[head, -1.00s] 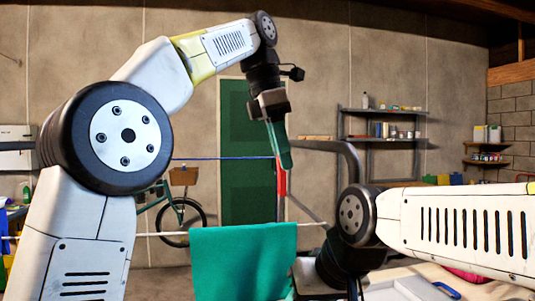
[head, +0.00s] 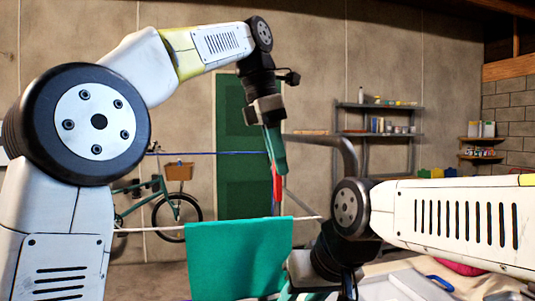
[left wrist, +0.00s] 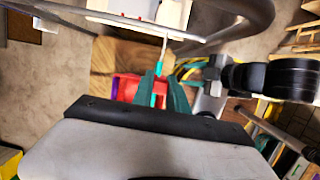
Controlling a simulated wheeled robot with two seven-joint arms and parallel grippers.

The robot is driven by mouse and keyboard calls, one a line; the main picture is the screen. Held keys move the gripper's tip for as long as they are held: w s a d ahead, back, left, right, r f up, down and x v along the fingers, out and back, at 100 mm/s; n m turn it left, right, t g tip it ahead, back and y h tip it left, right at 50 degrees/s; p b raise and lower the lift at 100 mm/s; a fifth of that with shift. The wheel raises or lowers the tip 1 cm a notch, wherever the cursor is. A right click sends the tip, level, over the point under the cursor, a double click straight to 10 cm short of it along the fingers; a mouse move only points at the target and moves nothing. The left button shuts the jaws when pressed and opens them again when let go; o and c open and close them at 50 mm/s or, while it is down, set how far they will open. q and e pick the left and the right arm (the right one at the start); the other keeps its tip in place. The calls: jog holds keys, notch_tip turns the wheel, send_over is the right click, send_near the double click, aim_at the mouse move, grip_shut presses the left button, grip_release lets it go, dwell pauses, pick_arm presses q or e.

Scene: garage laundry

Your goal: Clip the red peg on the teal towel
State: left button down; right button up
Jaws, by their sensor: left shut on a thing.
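The teal towel (head: 238,262) hangs over the pale line at the lower middle of the head view. My left gripper (head: 277,165) points down above the towel's right part, shut on the red peg (head: 277,187). The peg hangs below the green fingertips, apart from the towel's top edge in the picture. In the left wrist view the green fingers of my left gripper (left wrist: 170,95) show, with red beside them; the peg's outline is unclear there. My right gripper is low in the head view, beside the towel's right edge, mostly cut off, so its jaws cannot be judged.
A blue line (head: 200,153) runs behind at a higher level. A bicycle (head: 165,205) and a green door (head: 228,130) stand at the back. A shelf unit (head: 375,133) is by the rear wall. A blue-handled thing (head: 440,283) lies on the surface at lower right.

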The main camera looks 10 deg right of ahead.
aim_at(278, 199)
pick_arm(q)
jog(key=shift+f, duration=4.2)
jog(key=c, duration=1.2)
grip_release()
jog(key=shift+c, duration=0.2)
jog(key=shift+r, duration=0.1)
